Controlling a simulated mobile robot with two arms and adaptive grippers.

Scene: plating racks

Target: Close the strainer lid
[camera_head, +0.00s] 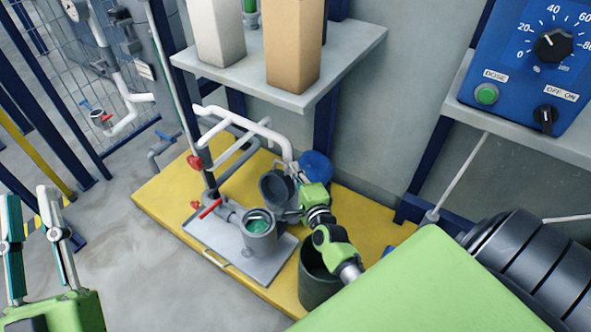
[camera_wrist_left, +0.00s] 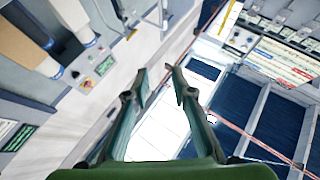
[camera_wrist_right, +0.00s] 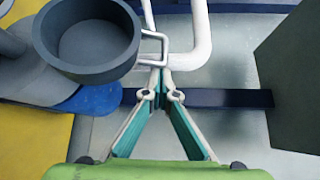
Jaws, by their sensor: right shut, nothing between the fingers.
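The strainer (camera_head: 259,238) is a grey cylindrical pot with green inside, standing on a metal tray in the head view. Its dark grey round lid (camera_head: 277,187) stands open, tilted up behind the pot. In the right wrist view the lid (camera_wrist_right: 88,45) looks like a shallow cup with a thin loop handle (camera_wrist_right: 160,48). My right gripper (camera_wrist_right: 160,90) is shut and empty, its fingertips close to the lower end of that handle; I cannot tell if they touch it. In the head view the fingers are mostly hidden beside the lid. My left gripper (camera_head: 36,215) is open and empty, far left.
White and grey pipes (camera_head: 245,125) with red valve handles (camera_head: 210,208) stand left of and behind the strainer. A blue round object (camera_head: 316,165) lies behind the lid. A dark bucket (camera_head: 318,285) stands under my right arm. A shelf (camera_head: 300,100) with tall containers overhangs the back.

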